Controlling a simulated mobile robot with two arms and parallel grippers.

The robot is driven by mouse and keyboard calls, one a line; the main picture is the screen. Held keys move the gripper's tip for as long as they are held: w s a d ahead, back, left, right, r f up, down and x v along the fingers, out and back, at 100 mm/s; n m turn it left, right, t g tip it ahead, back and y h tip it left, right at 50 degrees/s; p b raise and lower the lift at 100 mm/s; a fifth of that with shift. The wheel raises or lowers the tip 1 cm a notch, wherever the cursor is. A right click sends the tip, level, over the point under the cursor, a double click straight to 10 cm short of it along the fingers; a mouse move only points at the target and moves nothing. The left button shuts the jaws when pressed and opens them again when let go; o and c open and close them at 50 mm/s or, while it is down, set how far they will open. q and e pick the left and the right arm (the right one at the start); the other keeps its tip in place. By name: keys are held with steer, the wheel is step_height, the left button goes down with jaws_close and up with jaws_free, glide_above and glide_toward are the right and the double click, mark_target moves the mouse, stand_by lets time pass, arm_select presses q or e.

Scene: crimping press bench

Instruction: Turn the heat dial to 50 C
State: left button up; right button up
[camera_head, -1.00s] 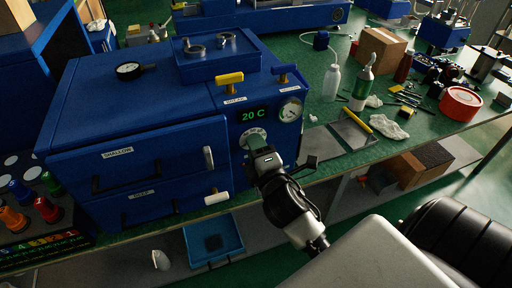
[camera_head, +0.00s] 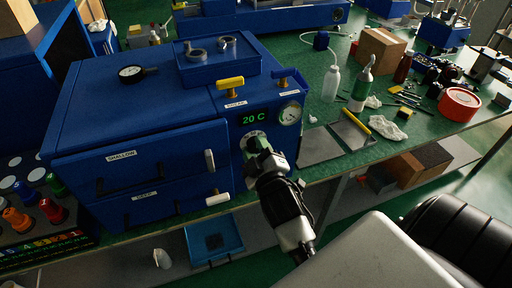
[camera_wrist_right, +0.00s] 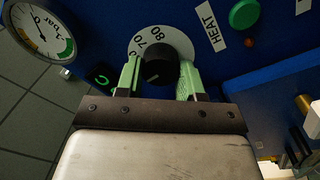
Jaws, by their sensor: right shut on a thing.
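The heat dial is a black knob (camera_wrist_right: 158,70) on a white scale plate (camera_wrist_right: 148,42) on the blue press front, beside a HEAT label (camera_wrist_right: 213,28). The numbers 70 and 80 show on the scale; my gripper hides much of the rest. In the head view the dial's plate (camera_head: 250,137) shows just below the green display (camera_head: 253,117), which reads 20 C. My right gripper (camera_wrist_right: 160,76) has its green fingers on both sides of the knob, shut on it. In the head view my right gripper (camera_head: 258,149) covers most of the dial. My left gripper is not in view.
A pressure gauge (camera_head: 290,113) sits right of the display, and a yellow-handled valve (camera_head: 231,82) above it. A green button (camera_wrist_right: 244,14) is near the HEAT label. A grey plate (camera_head: 318,146) lies on the bench to the right.

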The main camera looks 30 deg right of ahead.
steer(key=shift+m, duration=0.3)
steer(key=shift+f, duration=0.1)
steer(key=o, duration=0.9)
steer(key=shift+o, duration=0.2)
